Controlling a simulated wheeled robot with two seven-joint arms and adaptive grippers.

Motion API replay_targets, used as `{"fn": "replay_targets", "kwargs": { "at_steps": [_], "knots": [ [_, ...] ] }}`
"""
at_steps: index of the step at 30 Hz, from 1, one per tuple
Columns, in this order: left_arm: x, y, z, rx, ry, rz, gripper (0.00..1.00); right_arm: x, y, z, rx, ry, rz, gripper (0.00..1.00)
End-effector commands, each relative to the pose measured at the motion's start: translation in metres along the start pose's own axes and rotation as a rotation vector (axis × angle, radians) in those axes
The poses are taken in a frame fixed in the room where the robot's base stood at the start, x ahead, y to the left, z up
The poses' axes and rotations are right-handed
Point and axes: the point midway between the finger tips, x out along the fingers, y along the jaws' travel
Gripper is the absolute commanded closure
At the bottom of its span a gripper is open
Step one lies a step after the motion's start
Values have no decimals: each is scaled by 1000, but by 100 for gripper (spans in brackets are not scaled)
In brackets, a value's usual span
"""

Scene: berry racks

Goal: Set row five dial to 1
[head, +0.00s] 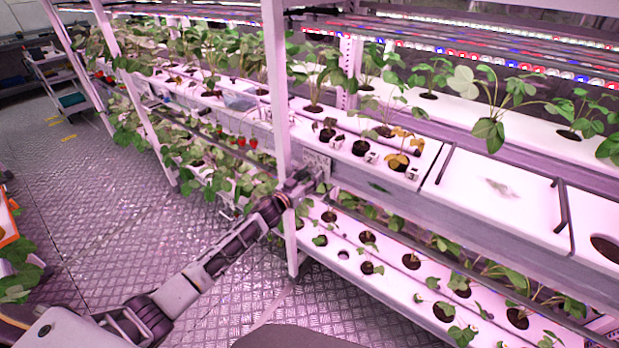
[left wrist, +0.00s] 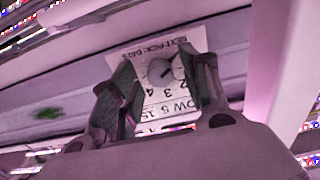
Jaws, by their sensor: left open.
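A white dial plate (left wrist: 165,60) is on the rack's front rail, and in the left wrist view it appears rotated, with lettering that includes "ROW 5". A round grey dial (left wrist: 160,71) sits on the plate with numbers such as 2, 3 and 4 beside it. I cannot tell clearly which number its pointer faces. My left gripper (left wrist: 160,92) is open, its fingers to either side of the dial in that view. Whether they touch the dial is unclear. In the head view my left gripper (head: 309,181) is at the plate (head: 317,163), partly covering it. My right gripper is not in view.
A white rack post (head: 277,90) stands just left of the plate. Planting trays with strawberry plants (head: 383,150) are above, and a lower tray (head: 345,255) runs below. A lidded white section (head: 497,188) is to the right. The metal floor (head: 110,215) at left is clear.

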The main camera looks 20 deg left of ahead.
Motion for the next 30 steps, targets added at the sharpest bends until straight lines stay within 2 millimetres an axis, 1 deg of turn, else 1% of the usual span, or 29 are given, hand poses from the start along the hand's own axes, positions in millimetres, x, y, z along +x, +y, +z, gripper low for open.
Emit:
{"fn": "replay_targets", "kwargs": {
  "at_steps": [4, 5, 15, 23, 30],
  "knots": [
    [0, 0, 0, 0, 0, 0, 54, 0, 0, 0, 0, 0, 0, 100],
    [0, 0, 0, 0, 0, 0, 57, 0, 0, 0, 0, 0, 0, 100],
    [0, 0, 0, 0, 0, 0, 100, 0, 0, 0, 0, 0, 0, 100],
    [0, 0, 0, 13, 0, 0, 100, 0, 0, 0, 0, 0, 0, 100],
    [0, 0, 0, 79, 0, 0, 100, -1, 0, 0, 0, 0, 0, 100]
  ]
}}
